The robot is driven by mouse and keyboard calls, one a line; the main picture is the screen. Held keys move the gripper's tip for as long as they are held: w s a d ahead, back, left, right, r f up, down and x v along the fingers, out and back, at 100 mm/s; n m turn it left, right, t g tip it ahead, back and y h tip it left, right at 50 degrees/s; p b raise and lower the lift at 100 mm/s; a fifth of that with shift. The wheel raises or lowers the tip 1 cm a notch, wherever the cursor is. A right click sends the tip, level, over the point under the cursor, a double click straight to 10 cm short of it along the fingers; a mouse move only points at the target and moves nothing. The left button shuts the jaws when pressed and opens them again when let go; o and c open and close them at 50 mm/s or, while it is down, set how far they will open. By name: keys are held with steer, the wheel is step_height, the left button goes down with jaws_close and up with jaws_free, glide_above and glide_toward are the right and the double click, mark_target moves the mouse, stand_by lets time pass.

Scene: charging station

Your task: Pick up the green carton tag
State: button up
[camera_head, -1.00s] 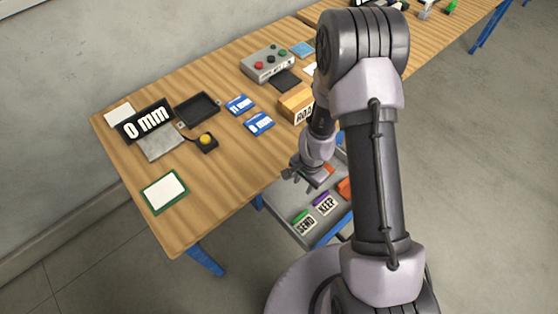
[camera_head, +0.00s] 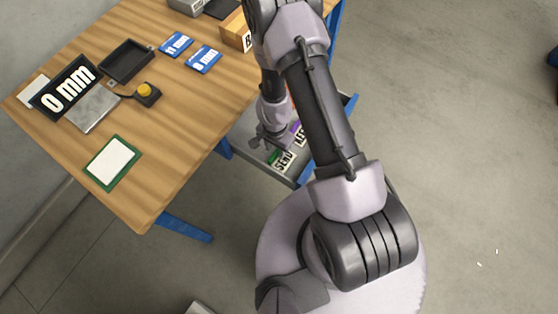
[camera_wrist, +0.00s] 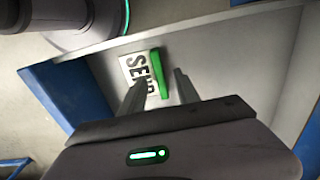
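The green carton tag (camera_head: 274,156) lies in the open grey drawer below the table, beside a white label reading SEND (camera_head: 284,162). In the wrist view the green tag (camera_wrist: 159,75) shows as a bright green bar against the SEND label (camera_wrist: 132,72). My gripper (camera_head: 266,142) is above the drawer, close to the tag. In the wrist view my gripper (camera_wrist: 161,84) has its fingers apart, one on each side of the green bar. Nothing is visibly held. I cannot tell how far the fingertips are above the drawer floor.
A purple tag (camera_head: 296,127) with a KEEP label, partly hidden by my arm, lies farther along the drawer. The drawer walls (camera_wrist: 295,75) and blue side (camera_wrist: 50,92) surround the tags. The wooden table (camera_head: 170,125) holds blue cards, a 0 mm sign and a yellow button.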

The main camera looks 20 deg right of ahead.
step_height(320, 180, down, 2)
steer(key=shift+f+b, duration=0.2)
steer(key=shift+b, duration=0.3)
steer(key=shift+r, duration=0.25)
jaws_close()
steer(key=shift+p, duration=0.3)
